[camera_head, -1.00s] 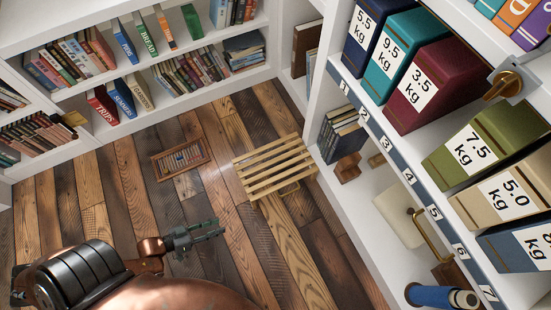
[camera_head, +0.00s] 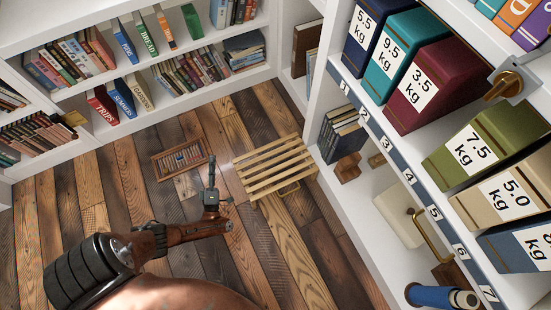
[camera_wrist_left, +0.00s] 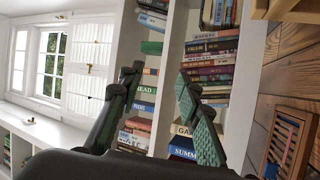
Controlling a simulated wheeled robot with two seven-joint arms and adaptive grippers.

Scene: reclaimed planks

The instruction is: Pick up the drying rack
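The drying rack (camera_head: 275,166) is a light wooden slatted frame on the plank floor, right of centre in the head view, with a small loop handle at its near side. A wooden slatted edge (camera_wrist_left: 290,9), likely the rack, shows at the top right of the left wrist view. My left gripper (camera_head: 211,162) is just left of the rack in the head view, apart from it, its fingers pointing up the picture. In the left wrist view its two fingers (camera_wrist_left: 160,90) stand apart with nothing between them. My right gripper is not in view.
A wooden abacus-like frame (camera_head: 180,160) lies on the floor left of the rack; it also shows in the wrist view (camera_wrist_left: 287,145). White bookshelves (camera_head: 150,80) stand behind. A white shelf unit (camera_head: 390,275) with numbered, weight-labelled boxes stands right. Floor is clear below the rack.

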